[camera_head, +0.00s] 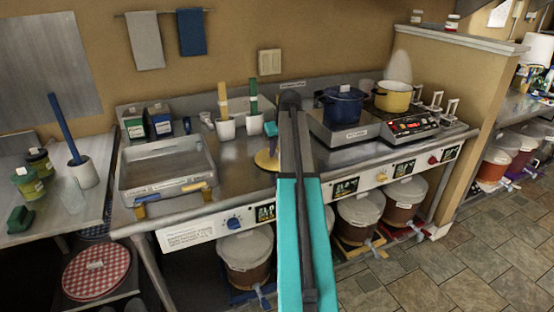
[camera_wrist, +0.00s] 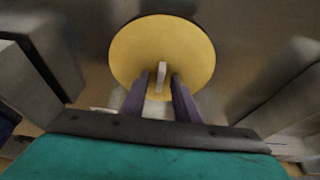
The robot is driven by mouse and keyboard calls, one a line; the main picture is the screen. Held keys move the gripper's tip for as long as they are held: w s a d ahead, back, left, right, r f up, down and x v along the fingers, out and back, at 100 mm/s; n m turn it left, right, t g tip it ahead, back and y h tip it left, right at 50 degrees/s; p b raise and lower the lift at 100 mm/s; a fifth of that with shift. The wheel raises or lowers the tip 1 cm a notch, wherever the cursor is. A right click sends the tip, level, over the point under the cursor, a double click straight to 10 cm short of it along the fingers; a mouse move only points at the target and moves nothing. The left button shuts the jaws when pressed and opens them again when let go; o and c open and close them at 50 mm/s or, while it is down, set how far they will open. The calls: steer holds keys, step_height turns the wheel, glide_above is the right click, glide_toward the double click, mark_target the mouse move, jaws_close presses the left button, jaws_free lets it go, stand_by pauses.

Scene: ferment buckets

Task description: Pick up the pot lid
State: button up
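The pot lid is a round yellow disc (camera_wrist: 135,45) with a pale upright handle (camera_wrist: 161,75), seen from above in the wrist view. In the head view the lid (camera_head: 266,160) lies on the steel counter, partly hidden by my arm. My gripper (camera_wrist: 161,78) has its two purple fingers on either side of the handle, with a narrow gap showing at each side. The fingers look open, and I cannot tell if either touches the handle. In the head view only a teal part of my gripper shows beside the lid; the fingertips are unclear.
A yellow pot (camera_head: 393,97) and a lidded blue pot (camera_head: 341,104) stand on burners to the right. A steel tray (camera_head: 167,170) lies to the left. White holders with a yellow (camera_head: 223,101) and a green handle stand behind the lid.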

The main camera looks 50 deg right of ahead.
jaws_close()
steer(key=shift+r, duration=0.1)
steer(key=shift+w+r+b, duration=0.1)
steer(key=shift+r+b, duration=0.2)
steer(key=shift+r, duration=1.15)
steer(key=shift+s+r, duration=0.2)
steer(key=shift+s, duration=0.1)
steer(key=s+d, duration=0.2)
steer(key=s, duration=0.5)
steer(key=s+d+r+b, duration=0.1)
steer(key=s+d, duration=0.1)
steer(key=s, duration=0.6)
steer(key=shift+d+r+b, duration=0.15)
steer(key=shift+r+b, duration=0.1)
steer(key=shift+b, duration=0.05)
